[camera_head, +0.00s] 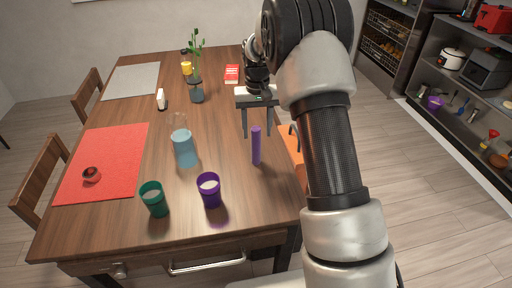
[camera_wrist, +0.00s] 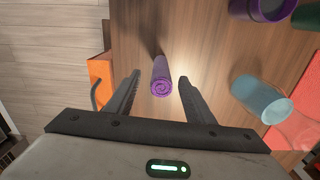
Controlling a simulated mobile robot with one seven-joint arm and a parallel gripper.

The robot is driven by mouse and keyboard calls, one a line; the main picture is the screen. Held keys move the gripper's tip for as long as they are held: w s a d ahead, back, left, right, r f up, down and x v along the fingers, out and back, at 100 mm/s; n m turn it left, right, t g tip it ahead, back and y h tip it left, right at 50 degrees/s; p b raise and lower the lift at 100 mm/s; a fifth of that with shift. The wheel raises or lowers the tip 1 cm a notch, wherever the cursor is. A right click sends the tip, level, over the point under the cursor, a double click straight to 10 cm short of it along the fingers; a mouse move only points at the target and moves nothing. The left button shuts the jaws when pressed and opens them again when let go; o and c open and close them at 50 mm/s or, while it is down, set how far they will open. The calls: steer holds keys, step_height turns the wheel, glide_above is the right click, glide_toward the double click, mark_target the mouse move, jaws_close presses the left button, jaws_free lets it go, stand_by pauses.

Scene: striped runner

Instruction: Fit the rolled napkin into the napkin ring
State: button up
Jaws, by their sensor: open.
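The rolled napkin (camera_head: 256,147) is a slim purple roll standing upright on the wooden table near its right edge. Its spiral end shows in the wrist view (camera_wrist: 161,87). My gripper (camera_head: 257,137) is open and empty. In the wrist view its fingers (camera_wrist: 159,77) show on either side of the napkin, with gaps to both; I cannot tell how far down they reach beside it. A small reddish ring-like thing (camera_head: 91,174), seemingly the napkin ring, lies on the red placemat (camera_head: 125,150) at the left.
A plant in a vase (camera_head: 196,90) stands farther back. An orange chair (camera_wrist: 101,70) is by the table's right edge. Bare wood surrounds the napkin.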

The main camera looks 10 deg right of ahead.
mark_target(256, 138)
steer(key=f, duration=0.4)
steer(key=shift+w+a+f+b, duration=0.1)
steer(key=shift+w+f+b, duration=0.1)
steer(key=shift+f+b, duration=0.1)
steer(key=c, duration=1.1)
